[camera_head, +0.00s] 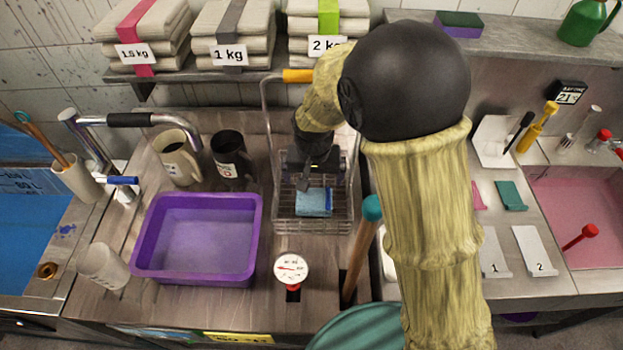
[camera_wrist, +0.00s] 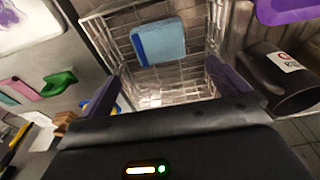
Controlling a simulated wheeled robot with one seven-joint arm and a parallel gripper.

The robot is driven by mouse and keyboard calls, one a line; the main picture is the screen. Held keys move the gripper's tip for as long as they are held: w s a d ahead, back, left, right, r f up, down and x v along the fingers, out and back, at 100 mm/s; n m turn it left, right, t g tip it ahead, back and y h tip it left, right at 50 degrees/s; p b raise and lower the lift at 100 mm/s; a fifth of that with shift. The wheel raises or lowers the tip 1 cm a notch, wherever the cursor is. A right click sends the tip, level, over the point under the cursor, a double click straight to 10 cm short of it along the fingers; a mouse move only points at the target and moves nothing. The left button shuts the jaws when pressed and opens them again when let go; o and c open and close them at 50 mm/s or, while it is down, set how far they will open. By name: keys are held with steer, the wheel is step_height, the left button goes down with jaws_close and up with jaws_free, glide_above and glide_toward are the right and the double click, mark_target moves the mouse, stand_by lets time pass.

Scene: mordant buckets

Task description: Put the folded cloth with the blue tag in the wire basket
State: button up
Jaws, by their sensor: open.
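The folded cloth (camera_head: 312,203) is light blue, with a darker blue tag (camera_head: 329,200) at its right end. It lies inside the wire basket (camera_head: 337,226), low against the mesh. The cloth also shows in the wrist view (camera_wrist: 158,42), near the far side of the basket (camera_wrist: 100,30). My gripper (camera_head: 306,182) is over the basket, just behind and above the cloth in the head view. In the wrist view, its two purple-grey fingers (camera_wrist: 166,86) are spread apart with nothing between them, and the cloth is apart from them.
A purple tub (camera_head: 197,236) stands left of the basket, with a beige mug (camera_head: 178,163) and a black mug (camera_head: 231,160) behind. A round dial (camera_head: 291,269) is in front. A wooden handle (camera_head: 361,255) rises at the right. A shelf (camera_head: 205,75) with folded stacks is above.

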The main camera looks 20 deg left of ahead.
steer(key=shift+a, duration=0.15)
stand_by(0.3)
steer(key=s+d+r+m, duration=0.1)
steer(key=s+d+r, duration=0.1)
steer(key=d, duration=0.7)
steer(key=s+d+r, duration=0.1)
steer(key=s+d, duration=0.3)
steer(key=d, duration=0.5)
steer(key=s+d+r+m, duration=0.1)
steer(key=s+d+r, duration=0.1)
steer(key=d, duration=0.8)
steer(key=shift+s+r+m+t, duration=0.3)
steer(key=shift+s+t, duration=0.1)
steer(key=shift+s, duration=0.15)
